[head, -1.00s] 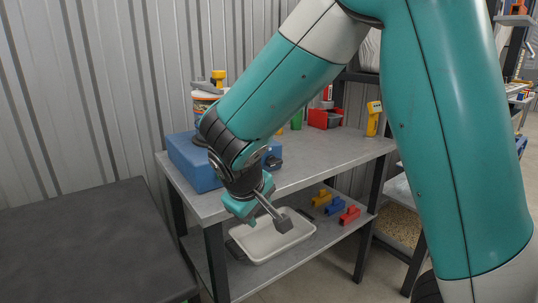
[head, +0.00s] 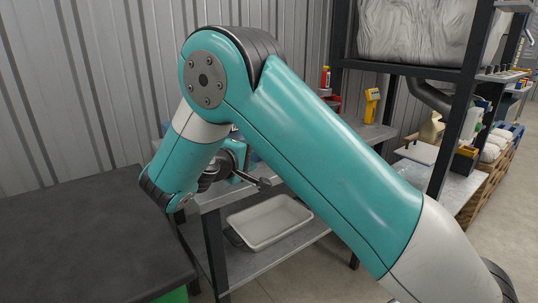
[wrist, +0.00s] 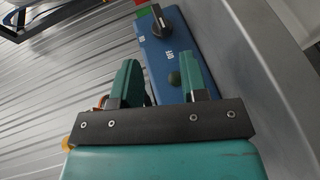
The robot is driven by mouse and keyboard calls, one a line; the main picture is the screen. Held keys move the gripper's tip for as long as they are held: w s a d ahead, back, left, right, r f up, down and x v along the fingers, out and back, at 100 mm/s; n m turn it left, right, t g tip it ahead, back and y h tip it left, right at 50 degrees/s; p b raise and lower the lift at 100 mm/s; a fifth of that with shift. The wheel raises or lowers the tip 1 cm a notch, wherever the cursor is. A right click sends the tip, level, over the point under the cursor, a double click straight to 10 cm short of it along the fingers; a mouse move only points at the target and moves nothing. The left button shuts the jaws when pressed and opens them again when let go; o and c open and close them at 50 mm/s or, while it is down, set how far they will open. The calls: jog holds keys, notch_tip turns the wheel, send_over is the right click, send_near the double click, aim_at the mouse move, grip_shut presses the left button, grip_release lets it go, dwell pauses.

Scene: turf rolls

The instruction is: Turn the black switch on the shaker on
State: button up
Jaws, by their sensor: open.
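In the wrist view the blue shaker (wrist: 165,52) runs up and away from my gripper (wrist: 162,60). Its black switch (wrist: 160,20), a rotary knob, is near the top of the view, beyond the fingertips, with small white marks beside it. A dark green round button (wrist: 174,78) lies on the shaker between the fingers in the picture. My gripper is open, its two teal fingers apart with nothing held. In the head view my gripper (head: 255,178) is at the workbench's front edge, and my arm hides nearly all of the shaker and the switch.
The grey workbench (head: 365,136) carries a yellow handheld device (head: 371,105) at its right side. A white tray (head: 268,222) is on the lower shelf. A dark table (head: 80,235) stands at the left. Corrugated metal wall (head: 80,90) closes the back. A shelf rack stands at the right.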

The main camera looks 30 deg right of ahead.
jog(key=x, duration=0.9)
jog(key=shift+w+d+f, duration=0.1)
jog(key=shift+w+d, duration=0.05)
jog(key=shift+d, duration=0.2)
jog(key=c, duration=0.6)
